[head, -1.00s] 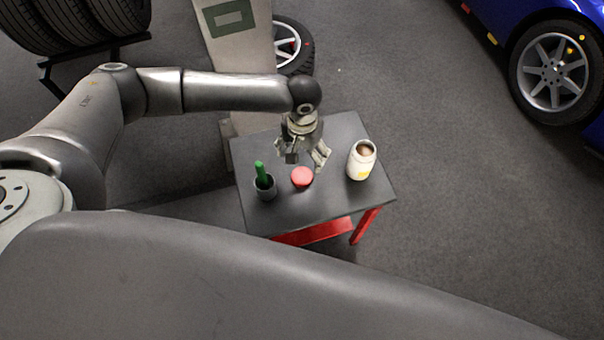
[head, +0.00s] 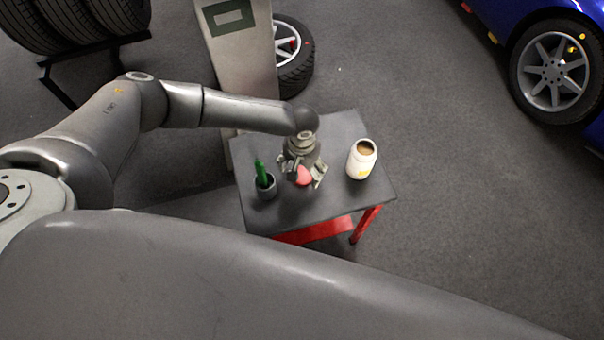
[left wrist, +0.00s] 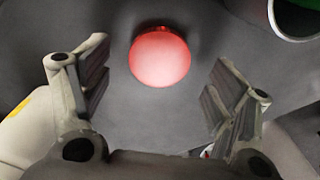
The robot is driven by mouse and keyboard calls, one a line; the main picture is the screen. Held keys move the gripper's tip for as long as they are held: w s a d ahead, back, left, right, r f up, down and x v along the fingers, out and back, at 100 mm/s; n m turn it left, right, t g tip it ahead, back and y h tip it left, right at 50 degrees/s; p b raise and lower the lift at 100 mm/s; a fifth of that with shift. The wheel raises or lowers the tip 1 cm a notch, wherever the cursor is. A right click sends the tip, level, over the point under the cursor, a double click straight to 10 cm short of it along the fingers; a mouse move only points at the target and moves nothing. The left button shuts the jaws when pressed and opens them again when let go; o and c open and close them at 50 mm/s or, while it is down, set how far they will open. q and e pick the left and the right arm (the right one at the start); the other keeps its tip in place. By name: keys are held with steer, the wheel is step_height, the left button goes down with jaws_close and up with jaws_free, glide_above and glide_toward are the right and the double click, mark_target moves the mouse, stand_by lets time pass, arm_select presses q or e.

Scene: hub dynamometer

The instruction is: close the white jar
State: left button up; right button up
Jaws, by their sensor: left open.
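The white jar (head: 361,160) stands upright on the right side of the small table, its top open and brownish inside; it has a yellow mark. A red round lid (head: 304,177) lies on the table between the jar and a grey cup. In the left wrist view the lid (left wrist: 160,57) sits between and slightly beyond the fingers. My left gripper (head: 303,182) is open, pointing down over the lid and partly hiding it; its fingers (left wrist: 158,95) are apart from it. My right gripper is not in view.
The grey cup (head: 265,189) with a green-handled thing (head: 261,171) stands left of the lid on the dark table (head: 325,207). A light pillar (head: 243,70) and a loose wheel (head: 293,62) are behind. A blue car (head: 500,25) is at the upper right.

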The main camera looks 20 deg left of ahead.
mark_target(302, 176)
arm_select(q)
step_height(302, 176, down, 2)
steer(key=shift+f, duration=0.2)
steer(key=shift+c, duration=0.4)
steer(key=c, duration=0.7)
